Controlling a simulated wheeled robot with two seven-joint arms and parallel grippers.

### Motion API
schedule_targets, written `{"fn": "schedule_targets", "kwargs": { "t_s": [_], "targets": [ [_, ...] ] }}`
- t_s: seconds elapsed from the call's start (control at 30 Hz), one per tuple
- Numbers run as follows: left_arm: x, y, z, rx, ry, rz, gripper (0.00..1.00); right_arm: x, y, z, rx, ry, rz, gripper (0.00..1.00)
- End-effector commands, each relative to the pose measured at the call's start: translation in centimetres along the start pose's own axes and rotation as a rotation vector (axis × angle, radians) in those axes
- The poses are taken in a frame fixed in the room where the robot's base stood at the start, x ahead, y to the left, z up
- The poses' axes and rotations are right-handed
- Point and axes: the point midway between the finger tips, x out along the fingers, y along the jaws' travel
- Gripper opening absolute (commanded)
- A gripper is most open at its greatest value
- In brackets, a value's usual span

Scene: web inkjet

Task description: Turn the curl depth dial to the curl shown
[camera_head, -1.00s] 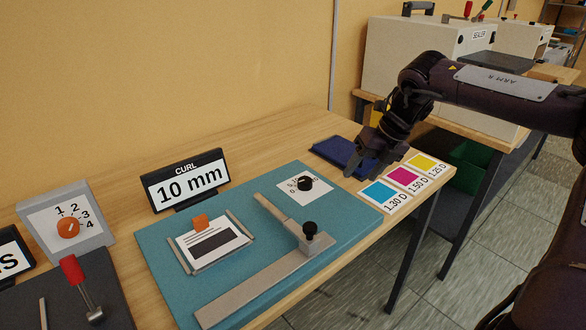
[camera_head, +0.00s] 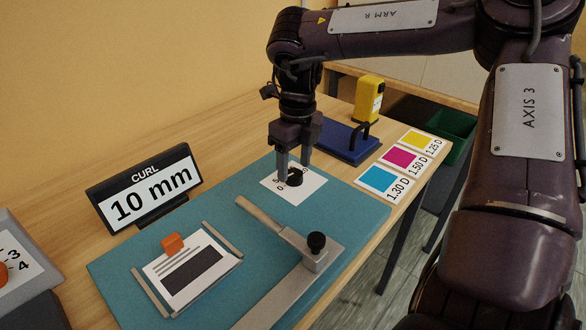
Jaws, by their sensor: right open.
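The curl sign (camera_head: 146,190) stands at the back left of the teal board and reads 10 mm. The curl depth dial (camera_head: 295,178) is a small black knob on a white scale plate (camera_head: 305,192) at the board's back right corner. My right gripper (camera_head: 293,169) points down at the dial with its fingers apart, around or just above the knob. I cannot tell if the fingers touch it. The gripper and knob hide most of the scale marks, and the dial's pointer cannot be read. My left gripper is out of view.
On the teal board (camera_head: 120,270) lie a printed card (camera_head: 188,272) with an orange tab and a metal arm with a black knob (camera_head: 316,241). A blue pad with a yellow device (camera_head: 368,98) stands behind. Colour cards (camera_head: 378,180) lie at right. An orange dial shows at far left.

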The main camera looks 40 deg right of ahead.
Motion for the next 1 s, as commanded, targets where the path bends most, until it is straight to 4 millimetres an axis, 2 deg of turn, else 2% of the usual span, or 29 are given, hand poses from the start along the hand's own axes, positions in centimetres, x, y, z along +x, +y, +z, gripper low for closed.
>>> {"fn": "schedule_targets", "kwargs": {
  "t_s": [0.13, 0.47, 0.8, 1.0],
  "targets": [
    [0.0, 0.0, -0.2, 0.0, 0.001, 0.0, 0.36, 1.4, 0.0, 0.0, 0.0, -0.001, 0.001, 0.57],
    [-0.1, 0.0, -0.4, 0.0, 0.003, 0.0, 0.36, 1.7, 0.0, 0.0, 0.0, -0.002, 0.001, 0.56],
    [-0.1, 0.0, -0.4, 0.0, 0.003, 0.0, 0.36, 1.7, 0.0, 0.0, 0.001, -0.002, 0.001, 0.12],
    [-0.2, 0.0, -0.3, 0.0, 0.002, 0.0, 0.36, 1.7, 0.0, 0.0, 0.016, -0.003, 0.001, 0.12]
  ]
}}
